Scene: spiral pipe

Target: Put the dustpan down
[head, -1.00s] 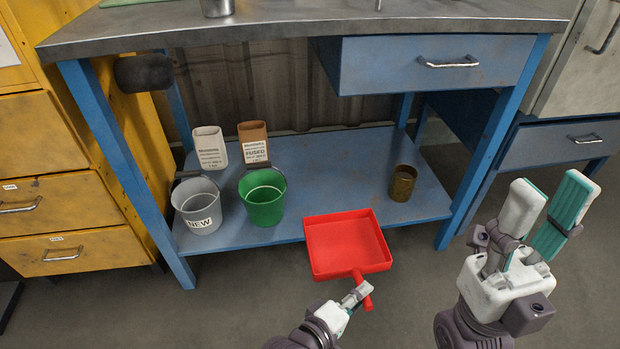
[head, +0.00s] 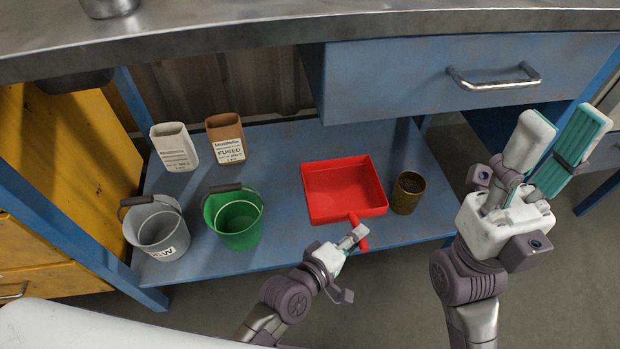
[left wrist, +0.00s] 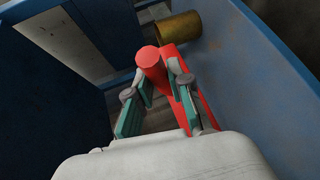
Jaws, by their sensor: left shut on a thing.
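The red dustpan (head: 343,188) is over the blue lower shelf of the workbench in the head view, its open tray facing up and its handle toward me. My left gripper (head: 352,240) is shut on the dustpan's handle. In the left wrist view the red handle (left wrist: 151,60) stands between the fingers of my left gripper (left wrist: 160,92). Whether the tray touches the shelf cannot be told. My right gripper (head: 548,140) is raised at the right, fingers apart and empty.
The blue shelf (head: 290,150) carries a grey bucket (head: 156,228), a green bucket (head: 233,218), a white container (head: 175,147), a brown container (head: 226,138) and a brass-coloured cup (head: 407,193) close right of the dustpan. A blue drawer (head: 430,75) hangs above.

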